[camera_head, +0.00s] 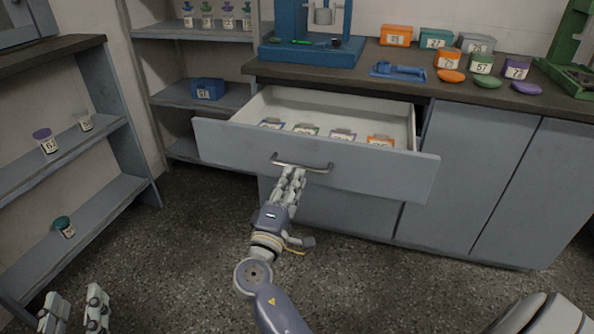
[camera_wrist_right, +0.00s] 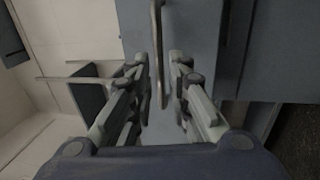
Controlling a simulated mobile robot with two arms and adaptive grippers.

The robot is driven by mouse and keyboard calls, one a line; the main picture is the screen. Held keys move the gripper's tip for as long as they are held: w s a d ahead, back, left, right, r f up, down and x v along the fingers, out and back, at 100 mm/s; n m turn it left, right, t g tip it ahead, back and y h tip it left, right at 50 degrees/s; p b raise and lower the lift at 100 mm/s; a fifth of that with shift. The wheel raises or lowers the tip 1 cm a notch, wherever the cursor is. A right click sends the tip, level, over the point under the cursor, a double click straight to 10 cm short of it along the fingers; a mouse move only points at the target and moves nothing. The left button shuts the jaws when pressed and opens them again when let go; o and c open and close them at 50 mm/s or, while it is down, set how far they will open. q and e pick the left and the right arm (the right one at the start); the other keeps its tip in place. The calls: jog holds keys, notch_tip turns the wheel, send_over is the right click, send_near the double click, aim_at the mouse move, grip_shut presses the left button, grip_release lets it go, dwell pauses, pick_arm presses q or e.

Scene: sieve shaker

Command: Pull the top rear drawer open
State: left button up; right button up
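The top drawer (camera_head: 390,170) of the bench is pulled well out, its white inside showing. Several labelled containers with coloured parts lie in it. Its metal bar handle (camera_head: 318,169) is on the front panel. My right gripper (camera_head: 292,174) is at the left part of the handle. In the right wrist view the handle (camera_wrist_right: 157,50) runs between the two fingers of my right gripper (camera_wrist_right: 160,72), which stand apart with a narrow gap on each side. My left gripper (camera_head: 76,306) is open and empty at the bottom left, far from the drawer.
The bench top (camera_head: 400,88) holds a blue device (camera_head: 312,50), a blue tool (camera_head: 398,71), and several labelled tubs and lids. Closed cabinet doors (camera_head: 470,170) are right of the drawer. Shelves with small jars stand at left. The floor (camera_head: 370,285) in front is clear.

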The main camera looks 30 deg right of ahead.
jog(key=v, duration=0.2)
jog(key=shift+s+a+f, duration=0.1)
jog(key=shift+s+a, duration=0.15)
jog(key=shift+a, duration=0.05)
